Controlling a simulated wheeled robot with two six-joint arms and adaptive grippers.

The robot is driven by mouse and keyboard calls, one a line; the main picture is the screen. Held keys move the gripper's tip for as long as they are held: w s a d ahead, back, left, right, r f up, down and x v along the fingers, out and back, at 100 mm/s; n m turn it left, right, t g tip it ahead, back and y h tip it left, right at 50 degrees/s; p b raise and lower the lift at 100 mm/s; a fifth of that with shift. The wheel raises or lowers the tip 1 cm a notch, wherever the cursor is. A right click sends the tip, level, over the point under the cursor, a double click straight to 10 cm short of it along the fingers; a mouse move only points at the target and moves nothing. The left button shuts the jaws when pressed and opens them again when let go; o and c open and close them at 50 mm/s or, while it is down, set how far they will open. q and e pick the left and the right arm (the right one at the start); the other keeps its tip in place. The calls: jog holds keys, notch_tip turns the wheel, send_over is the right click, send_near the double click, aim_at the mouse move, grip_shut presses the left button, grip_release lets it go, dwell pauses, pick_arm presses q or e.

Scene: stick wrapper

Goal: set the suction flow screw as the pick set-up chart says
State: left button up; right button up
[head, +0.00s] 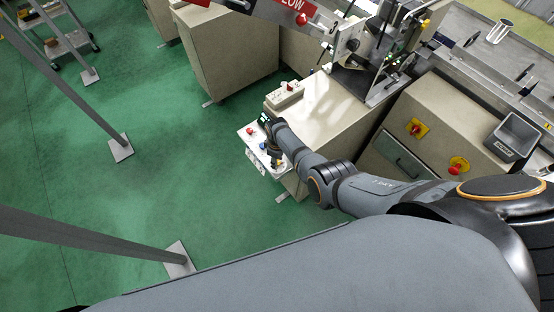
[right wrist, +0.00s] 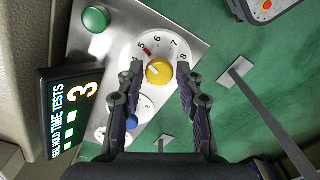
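In the right wrist view a yellow knob (right wrist: 159,71) sits on a white dial (right wrist: 176,28) numbered 5 to 8 where it shows, with a red mark near 5. My right gripper (right wrist: 158,75) is open, its fingers either side of the knob with visible gaps. In the head view this gripper (head: 275,156) is over the small control panel (head: 249,141) at the machine's end. I cannot make out a screw labelled suction flow or a readable set-up chart. My left gripper is not in view.
In the right wrist view a blue knob (right wrist: 131,122), a green button (right wrist: 96,19) and a display (right wrist: 75,115) reading SEAL HOLD TIME TESTS 3 are nearby. A red sign (head: 292,4) ending in LOW, a grey bin (head: 513,138) and green floor (head: 150,95) show in the head view.

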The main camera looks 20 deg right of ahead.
jog(key=shift+o, duration=0.9)
jog(key=shift+r, duration=0.1)
notch_tip(320, 180, up, 12)
